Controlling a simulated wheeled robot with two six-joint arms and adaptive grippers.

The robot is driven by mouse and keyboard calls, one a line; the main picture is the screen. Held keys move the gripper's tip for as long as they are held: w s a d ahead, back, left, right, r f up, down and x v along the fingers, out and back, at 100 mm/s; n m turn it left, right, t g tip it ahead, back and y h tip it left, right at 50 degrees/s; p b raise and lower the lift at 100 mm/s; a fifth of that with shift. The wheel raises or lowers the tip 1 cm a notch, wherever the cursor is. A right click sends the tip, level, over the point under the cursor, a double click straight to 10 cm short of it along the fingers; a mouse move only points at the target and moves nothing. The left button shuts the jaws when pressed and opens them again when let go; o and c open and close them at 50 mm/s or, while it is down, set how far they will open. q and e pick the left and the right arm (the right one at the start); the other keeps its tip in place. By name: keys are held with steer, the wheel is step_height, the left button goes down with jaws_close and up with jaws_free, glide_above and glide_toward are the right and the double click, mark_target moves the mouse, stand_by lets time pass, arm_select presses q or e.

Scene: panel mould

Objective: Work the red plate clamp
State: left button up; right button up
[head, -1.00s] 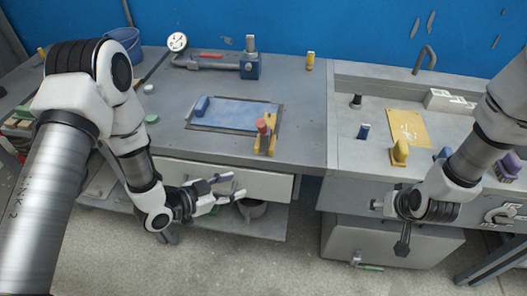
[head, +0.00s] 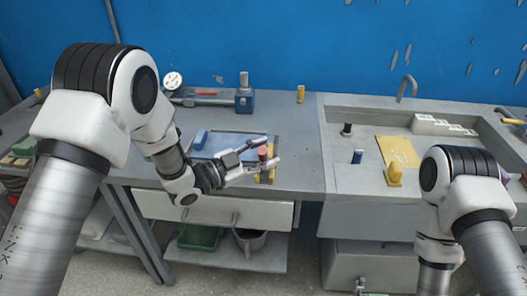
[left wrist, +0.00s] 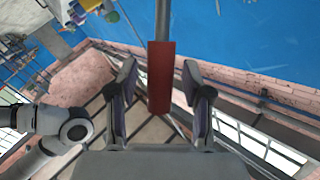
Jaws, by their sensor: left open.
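The red plate clamp (head: 263,152) stands at the right edge of a blue plate (head: 228,137) on the left bench. In the left wrist view, a red grip (left wrist: 160,85) on a grey bar sits between the two open fingers (left wrist: 160,66). I cannot tell whether either finger touches it. My right gripper is out of view.
A blue clamp (head: 201,139) is at the plate's left edge. A hydraulic pump (head: 244,98) and gauge (head: 172,80) stand behind. A yellow block (head: 300,94) is at the back. A sink bench (head: 350,185) with a yellow sheet (head: 396,151) lies right. Drawers are below.

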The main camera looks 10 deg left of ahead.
arm_select(q)
steer(key=shift+a, duration=0.1)
steer(key=shift+s, duration=0.1)
jaws_close()
steer(key=shift+s+f+m+t+h+b, duration=0.1)
steer(key=shift+s+f+m+h+b, duration=0.85)
steer(key=shift+b, duration=1.9)
steer(key=shift+s+f+m+t+h+b, duration=0.15)
steer(key=shift+f+m+h+b, duration=0.4)
steer(key=shift+m+b, duration=1.55)
steer(key=shift+s+f+m+t+h+b, duration=0.1)
steer(key=shift+s+f+m+h+b, duration=0.45)
steer(key=shift+b, duration=3.05)
steer(key=shift+s+h, duration=0.1)
steer(key=shift+h, duration=0.15)
